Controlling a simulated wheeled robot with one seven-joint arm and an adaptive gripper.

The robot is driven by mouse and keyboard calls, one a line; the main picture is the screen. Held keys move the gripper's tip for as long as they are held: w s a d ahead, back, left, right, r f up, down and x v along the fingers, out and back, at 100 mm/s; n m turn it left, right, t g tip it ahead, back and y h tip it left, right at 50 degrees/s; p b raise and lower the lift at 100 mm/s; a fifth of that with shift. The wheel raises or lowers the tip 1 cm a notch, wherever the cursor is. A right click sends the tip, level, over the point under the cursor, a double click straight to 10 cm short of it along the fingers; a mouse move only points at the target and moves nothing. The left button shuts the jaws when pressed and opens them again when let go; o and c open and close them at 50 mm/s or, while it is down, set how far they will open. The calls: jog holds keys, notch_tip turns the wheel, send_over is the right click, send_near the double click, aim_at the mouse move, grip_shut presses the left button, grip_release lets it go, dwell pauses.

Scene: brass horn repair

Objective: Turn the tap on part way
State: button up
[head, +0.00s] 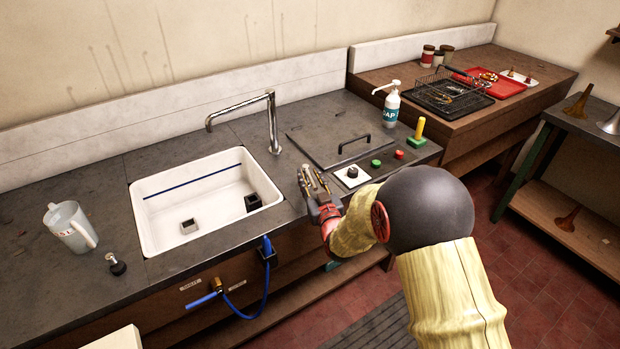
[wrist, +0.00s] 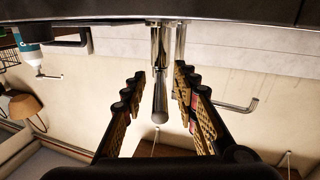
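The chrome tap (head: 272,125) stands behind the white sink, its spout reaching left over the basin. In the wrist view, which is upside down, its thin bent spout (wrist: 240,105) shows behind the right finger. A thicker chrome lever with a rounded end (wrist: 160,95) shows between the fingers in that view. In the head view I cannot make the lever out clearly at the gripper. My gripper (head: 309,180) is low over the counter, right of the sink and in front of the tap. Its fingers (wrist: 160,76) are open, with visible gaps beside the lever; contact is not apparent.
The white sink (head: 147,215) holds two small dark-topped blocks. A black knob on a white plate (head: 352,176), green and red buttons, a lid with a black handle (head: 354,143) and a soap bottle (head: 391,108) are to the right. A jug (head: 70,225) stands at left.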

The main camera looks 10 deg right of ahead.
jog(key=shift+c, duration=1.2)
grip_shut()
